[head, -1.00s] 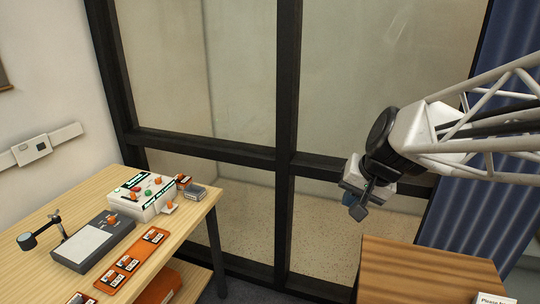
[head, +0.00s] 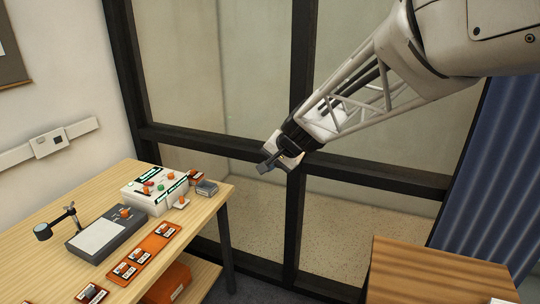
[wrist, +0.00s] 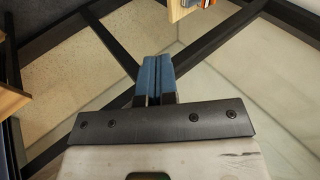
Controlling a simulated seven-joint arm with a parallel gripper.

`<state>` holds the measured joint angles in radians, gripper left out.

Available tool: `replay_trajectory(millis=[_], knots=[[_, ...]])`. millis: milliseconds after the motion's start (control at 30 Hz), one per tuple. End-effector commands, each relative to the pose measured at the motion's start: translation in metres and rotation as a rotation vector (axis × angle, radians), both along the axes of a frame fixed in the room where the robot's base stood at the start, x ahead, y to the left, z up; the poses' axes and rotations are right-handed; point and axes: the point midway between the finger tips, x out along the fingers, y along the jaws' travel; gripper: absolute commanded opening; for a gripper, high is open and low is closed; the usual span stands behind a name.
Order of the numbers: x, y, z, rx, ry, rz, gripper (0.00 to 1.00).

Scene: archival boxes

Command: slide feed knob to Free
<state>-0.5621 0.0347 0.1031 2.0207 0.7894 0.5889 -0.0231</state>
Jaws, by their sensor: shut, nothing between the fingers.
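A white control box (head: 148,198) with dark green labels stands at the back of the left table. It has red, green and orange knobs on top and an orange knob (head: 182,201) at its right side. A grey device (head: 78,241) with a pale plate and an orange knob (head: 124,212) stands in front of it. The labels are too small to read, so I cannot tell which knob is the feed knob. My gripper (head: 265,166) is in the air right of and above the table, apart from everything. Its blue fingers (wrist: 154,76) are shut and empty in the wrist view.
The wooden table (head: 57,209) also holds a small grey box (head: 207,188), orange trays (head: 152,244) with cards, and a black stand (head: 43,231). A glazed black-framed partition (head: 230,152) stands behind. Another wooden top (head: 420,272) is at lower right.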

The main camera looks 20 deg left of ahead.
Motion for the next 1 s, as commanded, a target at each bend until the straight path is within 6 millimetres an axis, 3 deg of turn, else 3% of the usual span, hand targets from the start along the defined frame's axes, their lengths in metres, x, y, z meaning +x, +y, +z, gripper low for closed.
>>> replay_trajectory(millis=[567, 1000], knots=[[0.012, 0.166, -0.051, 0.108, 0.068, -0.02, 0.0], [-0.006, 0.29, -0.105, 0.168, 0.128, -0.049, 0.0]])
